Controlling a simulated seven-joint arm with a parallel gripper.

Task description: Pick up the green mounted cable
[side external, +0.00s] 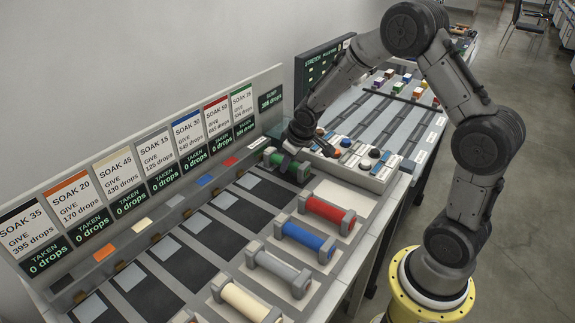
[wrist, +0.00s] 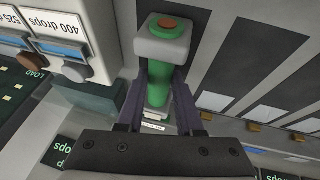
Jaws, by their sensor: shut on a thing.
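The green mounted cable (side external: 286,166) is a green cylinder between two pale grey end blocks. It lies at the far end of the row of dark bays, below the sign with the green stripe. My gripper (side external: 293,158) reaches down over it and partly hides it. In the wrist view the green cable (wrist: 159,84) runs between the two fingers of my gripper (wrist: 158,98), which are shut on its middle. Its near end block shows a round brown end. I cannot tell whether it touches the surface below.
Red (side external: 328,211), blue (side external: 304,238), grey (side external: 278,270) and cream (side external: 245,299) mounted cables sit on pads along the front. A raised button box (side external: 357,166) stands right of my gripper. A sign panel (side external: 160,165) runs along the back. Dark bays (side external: 213,227) between are empty.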

